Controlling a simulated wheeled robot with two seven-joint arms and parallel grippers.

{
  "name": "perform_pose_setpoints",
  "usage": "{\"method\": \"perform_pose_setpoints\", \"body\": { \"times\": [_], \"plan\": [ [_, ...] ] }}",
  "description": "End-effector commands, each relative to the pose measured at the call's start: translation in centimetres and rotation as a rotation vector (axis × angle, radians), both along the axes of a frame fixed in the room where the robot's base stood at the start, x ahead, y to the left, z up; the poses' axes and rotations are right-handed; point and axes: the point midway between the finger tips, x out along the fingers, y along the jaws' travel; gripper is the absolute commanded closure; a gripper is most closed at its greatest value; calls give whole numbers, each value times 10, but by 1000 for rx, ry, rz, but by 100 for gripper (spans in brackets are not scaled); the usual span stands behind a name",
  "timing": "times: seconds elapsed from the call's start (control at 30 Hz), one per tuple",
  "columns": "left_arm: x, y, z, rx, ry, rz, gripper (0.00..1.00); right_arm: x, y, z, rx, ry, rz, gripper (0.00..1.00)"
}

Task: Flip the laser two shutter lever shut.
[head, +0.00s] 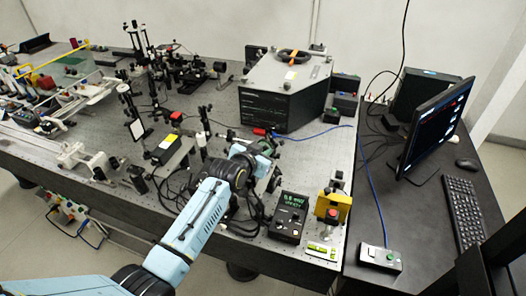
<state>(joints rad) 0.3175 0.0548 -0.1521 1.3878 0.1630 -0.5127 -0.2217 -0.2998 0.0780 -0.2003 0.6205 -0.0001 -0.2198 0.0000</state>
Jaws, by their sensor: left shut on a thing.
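My left arm reaches up from the bottom left. Its gripper (264,152) is at the front of the bench, just in front of the large grey instrument. The jaws are shut on a small part that the hand mostly hides. It appears to be the laser two shutter lever, but the picture is too small to be sure. A small red piece (259,131) shows just beyond the hand; I cannot tell whether it touches the fingers. The lever's angle cannot be made out. My right gripper is not in view.
A large grey instrument (285,88) stands behind the gripper. A black display box (290,216) and a yellow device with a red button (333,208) stand to the right. Black cables (238,222) lie under the arm. Optics mounts crowd the left. A monitor (436,127) is far right.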

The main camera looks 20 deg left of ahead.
Motion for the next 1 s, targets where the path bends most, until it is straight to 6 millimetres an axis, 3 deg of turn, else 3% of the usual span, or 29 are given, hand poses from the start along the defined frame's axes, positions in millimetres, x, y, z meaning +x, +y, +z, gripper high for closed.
{"method": "perform_pose_setpoints", "body": {
  "times": [0.4, 0.7, 0.73, 0.83, 1.0],
  "plan": [
    [0, 9, 0, -150, 5, 1, 100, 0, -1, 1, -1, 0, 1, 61],
    [1, 9, 0, -161, 6, 1, 100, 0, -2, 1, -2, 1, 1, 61],
    [1, 9, 0, -161, 6, 1, 82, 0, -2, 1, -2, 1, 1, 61],
    [1, 9, 0, -161, 6, 1, 69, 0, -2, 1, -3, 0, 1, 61],
    [0, 8, 0, -160, 6, 0, 68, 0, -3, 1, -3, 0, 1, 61]
  ]
}}
